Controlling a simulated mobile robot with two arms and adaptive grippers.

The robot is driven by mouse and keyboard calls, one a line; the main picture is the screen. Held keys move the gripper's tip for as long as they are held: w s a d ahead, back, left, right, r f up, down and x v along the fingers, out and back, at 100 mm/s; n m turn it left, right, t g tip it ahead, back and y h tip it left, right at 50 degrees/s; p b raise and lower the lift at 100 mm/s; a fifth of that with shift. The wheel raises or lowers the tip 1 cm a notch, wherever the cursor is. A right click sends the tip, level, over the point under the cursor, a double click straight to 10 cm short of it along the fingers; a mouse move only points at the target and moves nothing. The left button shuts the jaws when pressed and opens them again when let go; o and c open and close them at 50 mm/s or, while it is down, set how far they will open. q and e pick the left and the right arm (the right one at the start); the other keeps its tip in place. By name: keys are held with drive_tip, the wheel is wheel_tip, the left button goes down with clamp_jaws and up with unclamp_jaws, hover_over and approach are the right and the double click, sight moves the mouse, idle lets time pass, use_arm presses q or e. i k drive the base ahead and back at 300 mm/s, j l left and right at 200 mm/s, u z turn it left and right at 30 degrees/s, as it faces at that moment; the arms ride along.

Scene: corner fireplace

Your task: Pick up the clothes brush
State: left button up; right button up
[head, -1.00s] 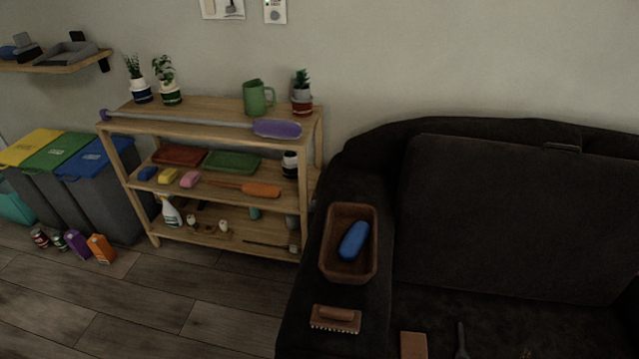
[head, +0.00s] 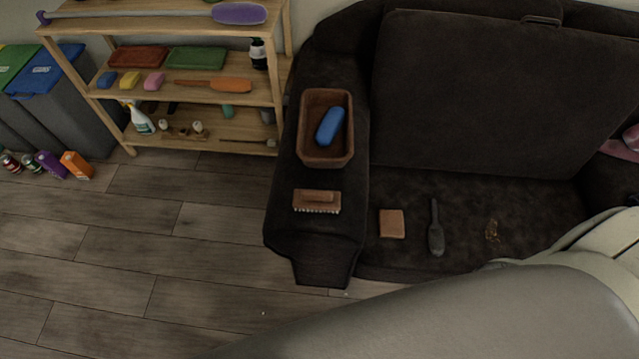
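A brown brush (head: 317,201) with pale bristles along its lower edge lies on the front part of the sofa's left armrest (head: 345,225). A dark grey paddle-shaped tool (head: 436,235) with a thin handle lies on the sofa seat, its handle pointing to the back. I cannot tell for sure which of the two is the clothes brush; the one on the armrest clearly shows bristles. Neither of my grippers shows. A large light grey link, likely of my own arm, crosses the lower right.
A brown basket (head: 350,150) with a blue object (head: 329,126) in it stands behind the brush on the armrest. A tan square (head: 392,224) and some crumbs (head: 492,230) are on the seat. A wooden shelf unit (head: 180,94) stands left; the floor (head: 170,260) in front is clear.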

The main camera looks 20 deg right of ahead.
sight(304, 198)
drive_tip(key=z, duration=1.25)
drive_tip(key=k+j+z, duration=0.15)
drive_tip(key=z, duration=0.15)
drive_tip(key=k+j+z, duration=0.1)
drive_tip(key=k+z, duration=0.2)
